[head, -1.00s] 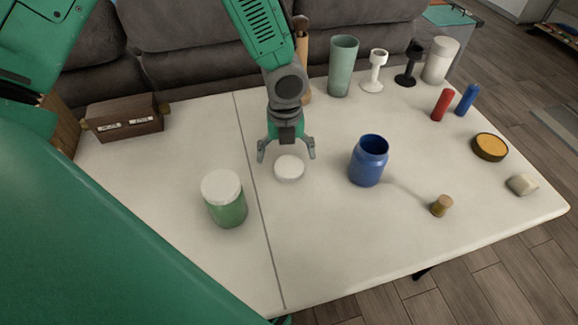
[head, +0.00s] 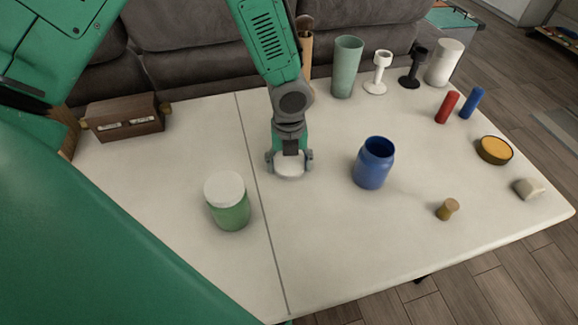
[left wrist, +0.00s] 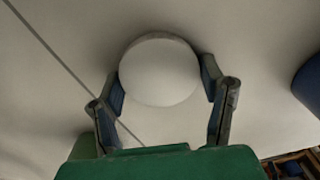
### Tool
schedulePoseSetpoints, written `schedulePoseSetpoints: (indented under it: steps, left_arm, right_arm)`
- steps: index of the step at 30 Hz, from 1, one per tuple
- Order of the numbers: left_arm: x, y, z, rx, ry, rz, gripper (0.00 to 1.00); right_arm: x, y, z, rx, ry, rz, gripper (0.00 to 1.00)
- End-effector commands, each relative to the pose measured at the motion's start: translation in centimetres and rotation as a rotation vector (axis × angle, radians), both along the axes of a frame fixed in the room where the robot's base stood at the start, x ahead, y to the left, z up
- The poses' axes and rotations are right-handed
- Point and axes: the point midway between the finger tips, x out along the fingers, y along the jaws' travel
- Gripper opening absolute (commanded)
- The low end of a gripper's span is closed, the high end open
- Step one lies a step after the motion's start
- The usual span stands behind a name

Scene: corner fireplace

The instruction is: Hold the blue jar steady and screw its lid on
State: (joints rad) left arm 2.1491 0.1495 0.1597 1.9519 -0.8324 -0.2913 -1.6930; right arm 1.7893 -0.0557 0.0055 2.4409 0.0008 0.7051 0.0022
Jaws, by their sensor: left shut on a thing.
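The blue jar (head: 374,163) stands upright and open-topped on the table, right of my left gripper. Its edge also shows at the right of the left wrist view (left wrist: 309,85). A round white lid (head: 289,166) is at the table surface. My left gripper (head: 289,159) is shut on this lid, one finger on each side, as the left wrist view shows of the lid (left wrist: 159,72). Whether the lid still touches the table I cannot tell. My right gripper is not in view.
A green jar with a white lid (head: 228,202) stands front left of the gripper. A green cup (head: 347,67) stands behind. The front middle is clear.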

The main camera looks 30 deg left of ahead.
Motion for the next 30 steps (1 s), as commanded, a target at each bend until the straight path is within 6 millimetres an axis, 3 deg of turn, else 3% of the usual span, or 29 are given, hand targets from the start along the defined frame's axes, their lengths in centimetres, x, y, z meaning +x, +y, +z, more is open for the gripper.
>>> schedulePoseSetpoints:
  steps: [8, 21, 30]
  left_arm:
    - [-0.1, -0.2, 1.2, 0.005, 0.002, -0.001, 0.51]
    - [-0.1, 0.3, 9.0, -0.001, 0.002, -0.002, 0.51]
    - [-0.1, -0.2, 10.1, 0.005, 0.004, -0.002, 0.51]
  right_arm:
    - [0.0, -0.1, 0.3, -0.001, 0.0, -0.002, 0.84]
    - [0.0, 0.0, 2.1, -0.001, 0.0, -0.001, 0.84]
    - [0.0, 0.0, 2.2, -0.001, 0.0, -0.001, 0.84]
